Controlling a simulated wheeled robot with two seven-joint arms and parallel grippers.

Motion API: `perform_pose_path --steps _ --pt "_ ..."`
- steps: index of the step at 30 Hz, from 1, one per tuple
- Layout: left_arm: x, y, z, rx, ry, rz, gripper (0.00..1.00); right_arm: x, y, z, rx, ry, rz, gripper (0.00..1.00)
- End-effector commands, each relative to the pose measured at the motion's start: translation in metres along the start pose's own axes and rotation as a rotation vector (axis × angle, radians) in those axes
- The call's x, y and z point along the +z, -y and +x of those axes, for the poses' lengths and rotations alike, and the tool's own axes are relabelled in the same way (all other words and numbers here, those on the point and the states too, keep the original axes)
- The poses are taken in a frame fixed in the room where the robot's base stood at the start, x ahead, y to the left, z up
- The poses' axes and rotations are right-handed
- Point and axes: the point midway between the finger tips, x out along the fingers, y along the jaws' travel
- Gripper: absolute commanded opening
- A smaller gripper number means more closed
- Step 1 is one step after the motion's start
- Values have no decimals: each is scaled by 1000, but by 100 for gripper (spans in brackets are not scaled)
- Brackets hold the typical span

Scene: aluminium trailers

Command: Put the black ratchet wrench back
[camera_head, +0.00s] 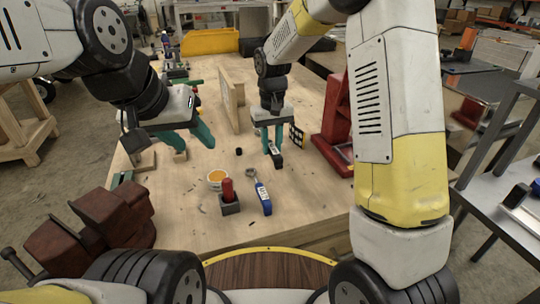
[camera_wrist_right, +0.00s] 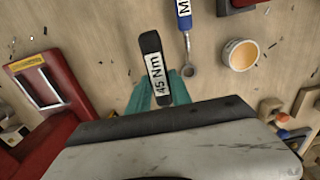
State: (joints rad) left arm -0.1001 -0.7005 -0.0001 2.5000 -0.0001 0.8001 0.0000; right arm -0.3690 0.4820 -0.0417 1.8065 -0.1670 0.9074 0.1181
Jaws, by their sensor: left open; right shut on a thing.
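The black ratchet wrench (camera_wrist_right: 151,48) has a white label reading "45 Nm". In the wrist view it sticks out from between the teal fingers of my right gripper (camera_wrist_right: 167,90), which is shut on it. In the head view the wrench's black end (camera_head: 277,161) shows below my right gripper (camera_head: 269,142), over the middle of the workbench. Whether it touches the wood is unclear. My left gripper (camera_head: 180,142) is open and empty, to the left of the right one. A blue wrench (camera_head: 263,197) with a white label lies on the bench nearer to me.
An orange-filled cup (camera_head: 216,178) and a red-handled item in a dark block (camera_head: 230,206) stand beside the blue wrench. A red stand (camera_head: 335,125) is at right, an upright wooden board (camera_head: 229,97) behind, a yellow bin (camera_head: 209,42) at the back. Dark red blocks (camera_head: 104,213) are front left.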

Motion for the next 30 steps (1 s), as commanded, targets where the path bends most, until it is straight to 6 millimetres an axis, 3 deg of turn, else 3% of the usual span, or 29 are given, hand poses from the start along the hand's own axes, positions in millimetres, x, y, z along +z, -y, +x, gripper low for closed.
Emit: perform_pose_path --steps 4,11,18,29,30 --pt "0 0 0 0 0 0 46 1 -1 29 0 2 2 0" --pt "0 0 0 0 0 0 46 0 -1 48 0 0 3 0" --pt "0 0 0 0 0 0 46 1 -1 79 1 1 3 0" --pt "0 0 0 0 0 0 46 0 -1 83 0 -1 3 0" --pt "0 0 0 0 0 0 46 1 -1 84 0 0 3 29"
